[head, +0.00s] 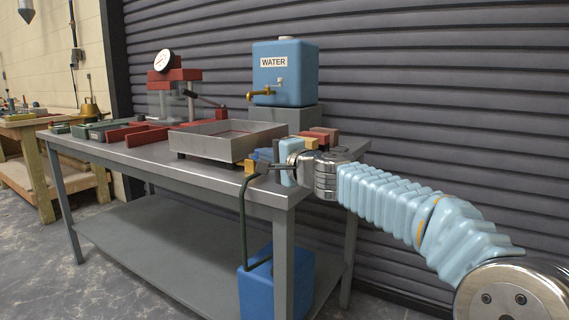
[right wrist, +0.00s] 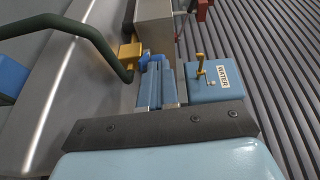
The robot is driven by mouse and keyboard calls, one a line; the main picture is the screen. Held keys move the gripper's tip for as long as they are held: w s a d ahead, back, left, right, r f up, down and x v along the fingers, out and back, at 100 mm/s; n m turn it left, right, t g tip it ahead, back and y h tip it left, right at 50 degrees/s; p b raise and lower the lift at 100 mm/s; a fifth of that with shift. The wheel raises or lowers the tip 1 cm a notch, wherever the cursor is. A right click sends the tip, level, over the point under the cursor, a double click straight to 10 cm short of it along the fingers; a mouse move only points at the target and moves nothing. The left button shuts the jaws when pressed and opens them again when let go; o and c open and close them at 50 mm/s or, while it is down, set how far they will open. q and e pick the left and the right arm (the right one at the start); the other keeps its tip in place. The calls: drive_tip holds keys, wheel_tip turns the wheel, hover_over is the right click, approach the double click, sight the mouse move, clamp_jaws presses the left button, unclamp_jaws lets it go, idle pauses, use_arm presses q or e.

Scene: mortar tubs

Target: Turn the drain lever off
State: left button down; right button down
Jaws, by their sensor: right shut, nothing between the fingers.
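The yellow drain fitting (head: 250,168) sits at the tray's near right corner, with a dark green hose (head: 242,215) hanging from it. It also shows in the right wrist view (right wrist: 130,52). A small blue part (right wrist: 153,58), seemingly the drain lever, is beside the fitting, just beyond my fingertips. My right gripper (head: 284,160) comes in from the right at the table's edge. My left gripper is not in view.
The grey metal tray (head: 215,143) stands on the steel table (head: 150,150). The blue water tank (head: 285,75) with a brass tap is behind it, on a grey block. Coloured blocks (head: 318,138) lie behind my gripper. A blue container (head: 262,285) stands below the hose.

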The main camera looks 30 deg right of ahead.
drive_tip(key=shift+w+a, duration=0.15)
drive_tip(key=shift+a, duration=0.8)
drive_tip(key=shift+w+a+m+h+p, duration=0.15)
drive_tip(key=shift+a+m+h+p, duration=0.35)
drive_tip(key=shift+m+h, duration=0.45)
drive_tip(key=shift+w+a, duration=0.15)
drive_tip(key=shift+a, duration=0.15)
drive_tip(key=shift+w+a+r+p, duration=0.1)
drive_tip(key=shift+w+a+p, duration=0.4)
drive_tip(key=shift+a+p, duration=0.4)
drive_tip(key=shift+s+d, duration=0.1)
